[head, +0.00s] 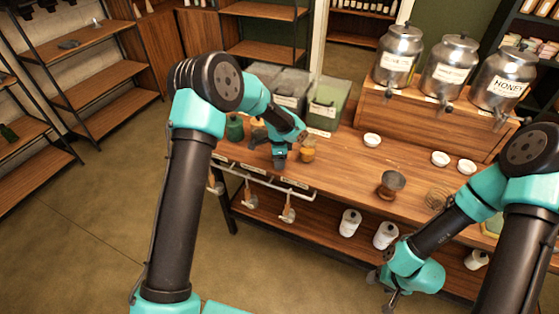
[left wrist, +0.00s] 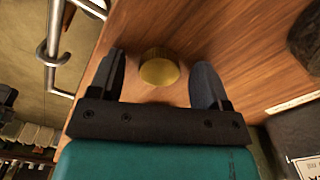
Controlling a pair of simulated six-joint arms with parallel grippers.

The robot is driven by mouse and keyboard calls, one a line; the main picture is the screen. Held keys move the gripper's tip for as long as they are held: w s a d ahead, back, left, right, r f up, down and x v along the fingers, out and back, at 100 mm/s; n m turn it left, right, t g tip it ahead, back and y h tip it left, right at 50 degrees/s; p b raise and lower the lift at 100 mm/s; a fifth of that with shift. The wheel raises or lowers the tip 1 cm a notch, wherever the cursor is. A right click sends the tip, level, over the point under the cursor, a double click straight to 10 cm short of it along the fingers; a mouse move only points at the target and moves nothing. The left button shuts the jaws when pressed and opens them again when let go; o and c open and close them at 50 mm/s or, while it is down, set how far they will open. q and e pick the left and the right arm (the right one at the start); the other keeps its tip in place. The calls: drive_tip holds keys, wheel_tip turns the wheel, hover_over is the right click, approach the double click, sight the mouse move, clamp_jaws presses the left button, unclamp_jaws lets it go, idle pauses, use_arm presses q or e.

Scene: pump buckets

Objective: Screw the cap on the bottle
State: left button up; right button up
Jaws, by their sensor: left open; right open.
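A round gold cap (left wrist: 160,70) lies on the wooden counter in the left wrist view, between the two spread fingers of my left gripper (left wrist: 165,80), with a gap on each side. A dark green bottle (head: 235,127) stands on the counter left of my left gripper. My right gripper (head: 389,298) is open and empty, low in front of the counter.
Metal dispensers (head: 449,66) stand on a wooden riser (head: 425,113) at the back right. Lidded bins (head: 328,103) stand behind my left gripper. A copper cup (head: 391,183) and small white bowls (head: 372,140) are on the counter. A metal rail (head: 265,180) runs along its front edge.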

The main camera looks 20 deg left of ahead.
use_arm(q)
drive_tip(key=shift+c, duration=0.3)
drive_tip(key=c, duration=0.9)
drive_tip(key=shift+r, duration=0.1)
drive_tip(key=shift+c, duration=0.2)
drive_tip(key=shift+r, duration=1.45)
drive_tip(key=shift+s+r, duration=0.2)
drive_tip(key=shift+r, duration=0.1)
drive_tip(key=s+d, duration=0.2)
drive_tip(key=s, duration=0.5)
drive_tip(key=s+d+r, duration=0.1)
drive_tip(key=s+d, duration=0.1)
drive_tip(key=s, duration=0.6)
drive_tip(key=shift+d+r, duration=0.15)
drive_tip(key=shift+d, duration=0.1)
